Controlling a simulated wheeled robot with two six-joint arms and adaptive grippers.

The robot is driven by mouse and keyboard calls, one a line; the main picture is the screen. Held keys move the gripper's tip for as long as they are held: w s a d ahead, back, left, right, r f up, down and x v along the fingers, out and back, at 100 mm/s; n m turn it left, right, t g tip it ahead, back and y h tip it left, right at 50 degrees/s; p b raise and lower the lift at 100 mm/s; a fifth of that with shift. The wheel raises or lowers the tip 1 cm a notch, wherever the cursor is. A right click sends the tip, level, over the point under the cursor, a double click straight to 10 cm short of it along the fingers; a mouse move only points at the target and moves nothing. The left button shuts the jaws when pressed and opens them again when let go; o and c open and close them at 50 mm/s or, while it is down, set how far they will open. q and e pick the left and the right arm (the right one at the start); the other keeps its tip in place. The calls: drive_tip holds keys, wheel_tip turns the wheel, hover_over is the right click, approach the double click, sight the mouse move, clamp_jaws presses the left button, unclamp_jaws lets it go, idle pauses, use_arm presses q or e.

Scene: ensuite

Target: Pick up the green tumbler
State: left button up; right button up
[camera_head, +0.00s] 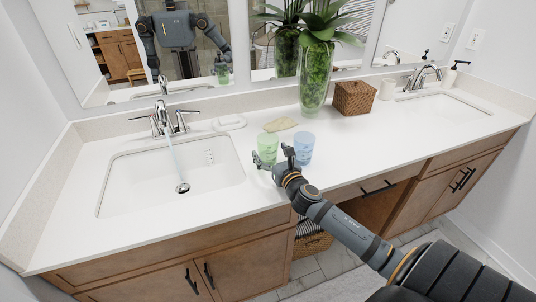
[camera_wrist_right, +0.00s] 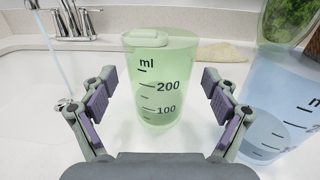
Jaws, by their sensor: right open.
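The green tumbler (camera_head: 267,146) stands upright on the white counter, just right of the left sink. In the right wrist view the green tumbler (camera_wrist_right: 158,85) is translucent, with measuring marks. My right gripper (camera_head: 273,159) is open in front of the tumbler. In the wrist view its fingers (camera_wrist_right: 158,100) are spread on either side of the tumbler's outline, with visible gaps on both sides. A blue tumbler (camera_head: 303,147) stands close to the right; it also shows in the wrist view (camera_wrist_right: 276,105). My left gripper is not seen directly.
The left sink (camera_head: 170,175) has running water from its faucet (camera_head: 163,120). A soap dish (camera_head: 228,123), a yellowish flat item (camera_head: 280,124), a tall plant vase (camera_head: 315,80) and a woven box (camera_head: 353,98) stand behind.

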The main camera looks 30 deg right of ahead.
sight(267, 142)
drive_tip(key=shift+w+d, duration=0.15)
drive_tip(key=shift+w, duration=0.65)
drive_tip(key=shift+w+f, duration=0.1)
drive_tip(key=shift+w, duration=0.2)
drive_tip(key=shift+s, duration=0.1)
drive_tip(key=shift+c, duration=0.7)
drive_tip(key=c, duration=1.2)
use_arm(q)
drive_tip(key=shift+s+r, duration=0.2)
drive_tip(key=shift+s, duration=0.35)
